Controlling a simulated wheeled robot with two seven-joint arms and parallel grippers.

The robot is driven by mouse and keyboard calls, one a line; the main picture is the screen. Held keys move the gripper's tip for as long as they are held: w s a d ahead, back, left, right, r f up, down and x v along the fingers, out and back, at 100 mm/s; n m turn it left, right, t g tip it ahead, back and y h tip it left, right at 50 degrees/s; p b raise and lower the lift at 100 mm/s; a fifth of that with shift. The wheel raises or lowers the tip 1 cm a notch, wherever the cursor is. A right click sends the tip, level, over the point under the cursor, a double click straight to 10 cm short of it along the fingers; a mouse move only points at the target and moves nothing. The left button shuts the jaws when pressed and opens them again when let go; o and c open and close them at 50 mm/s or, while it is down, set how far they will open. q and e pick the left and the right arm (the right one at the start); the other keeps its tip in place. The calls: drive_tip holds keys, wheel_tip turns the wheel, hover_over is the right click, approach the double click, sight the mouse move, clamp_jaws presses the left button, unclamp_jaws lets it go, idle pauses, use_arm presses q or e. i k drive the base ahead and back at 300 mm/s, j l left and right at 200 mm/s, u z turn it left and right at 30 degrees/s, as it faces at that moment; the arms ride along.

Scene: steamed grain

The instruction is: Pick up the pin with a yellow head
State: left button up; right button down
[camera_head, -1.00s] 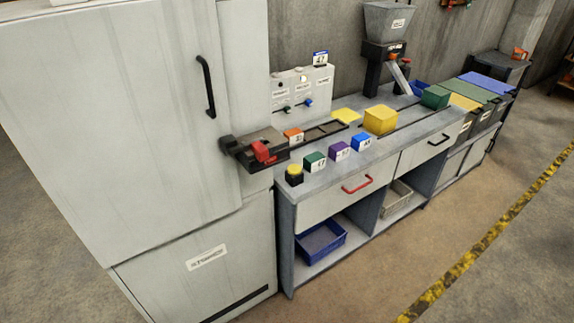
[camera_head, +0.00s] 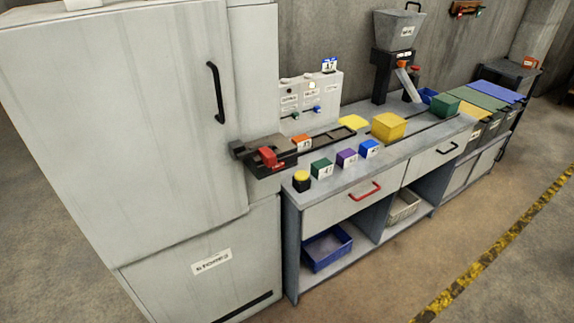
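A short black cylinder with a yellow top (camera_head: 301,181) stands upright at the front left corner of the grey workbench (camera_head: 335,192). It is the only thing in view that resembles a pin with a yellow head, but it is too small to tell for sure. Neither of my grippers is in view.
A tall white cabinet (camera_head: 110,120) stands left. A dark fixture with a red part (camera_head: 268,157) juts from the bench's left end. Green (camera_head: 321,168), purple (camera_head: 346,157) and blue (camera_head: 368,148) blocks line the front edge. Open floor lies at right.

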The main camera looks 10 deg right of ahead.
sight(301, 175)
drive_tip(key=u, duration=0.2)
drive_tip(key=i+l+u, duration=0.2)
drive_tip(key=l+u, duration=0.25)
drive_tip(key=l, duration=0.2)
drive_tip(key=i+l+u, duration=0.2)
drive_tip(key=l, duration=0.15)
drive_tip(key=l+u, duration=0.25)
drive_tip(key=l, duration=0.1)
